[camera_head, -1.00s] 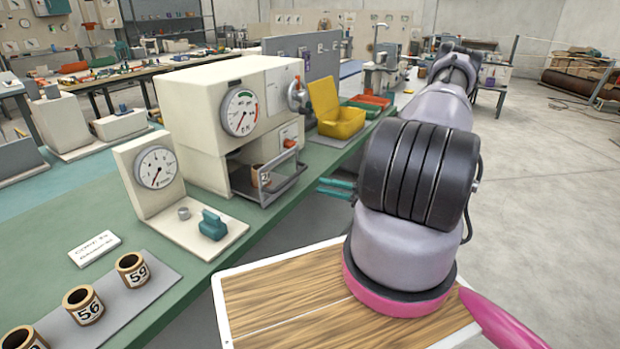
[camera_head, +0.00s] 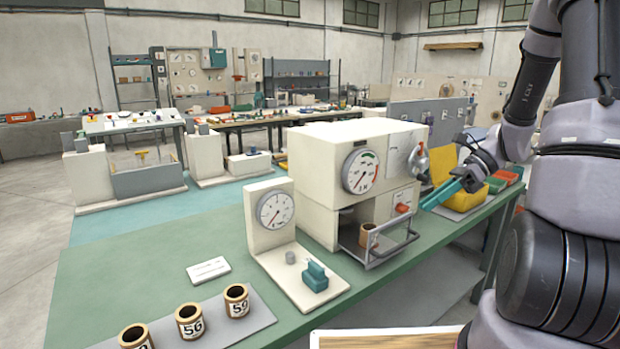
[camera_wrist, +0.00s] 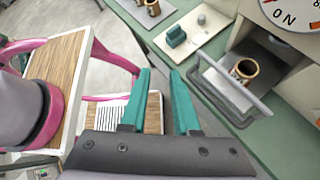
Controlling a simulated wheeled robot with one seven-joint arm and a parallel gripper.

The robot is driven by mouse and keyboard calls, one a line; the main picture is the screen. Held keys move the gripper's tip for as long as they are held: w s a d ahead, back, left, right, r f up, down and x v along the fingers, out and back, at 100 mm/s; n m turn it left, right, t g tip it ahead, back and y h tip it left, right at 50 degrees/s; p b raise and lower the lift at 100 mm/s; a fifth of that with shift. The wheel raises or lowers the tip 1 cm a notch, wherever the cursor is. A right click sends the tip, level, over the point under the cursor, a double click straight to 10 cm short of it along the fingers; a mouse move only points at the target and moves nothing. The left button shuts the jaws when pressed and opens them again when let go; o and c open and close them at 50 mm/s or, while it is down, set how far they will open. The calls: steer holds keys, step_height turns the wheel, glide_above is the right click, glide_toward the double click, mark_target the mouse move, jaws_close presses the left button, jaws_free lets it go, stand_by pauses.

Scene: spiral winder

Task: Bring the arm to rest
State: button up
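My gripper (camera_head: 441,194) is to the right of the cream winder machine (camera_head: 345,165) in the head view, in front of the yellow bin. Its two teal fingers (camera_wrist: 162,98) stand apart in the wrist view with nothing between them. A numbered brown cup (camera_head: 368,236) sits in the machine's open front bay, behind a metal rail frame (camera_head: 392,243). It also shows in the wrist view (camera_wrist: 243,72). My gripper is apart from the cup and the rail.
A dial stand (camera_head: 275,210) with a teal block (camera_head: 315,276) stands left of the machine. Several numbered cups stand on a grey mat (camera_head: 262,318) at the front. A yellow bin (camera_head: 468,198) is at the right. The green bench (camera_head: 110,270) is clear at left.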

steer(key=s+a+r+n+t+h, duration=0.1)
steer(key=s+r+n+t+h, duration=0.3)
steer(key=r+n, duration=0.4)
steer(key=s+a+r+n+t+h, duration=0.2)
steer(key=s+r+n+t+h, duration=0.2)
steer(key=r, duration=0.9)
steer(key=s+n, duration=0.2)
steer(key=n, duration=0.2)
steer(key=shift+s+a+n+t, duration=0.2)
steer(key=shift+s+n+t, duration=0.1)
steer(key=shift+s, duration=0.05)
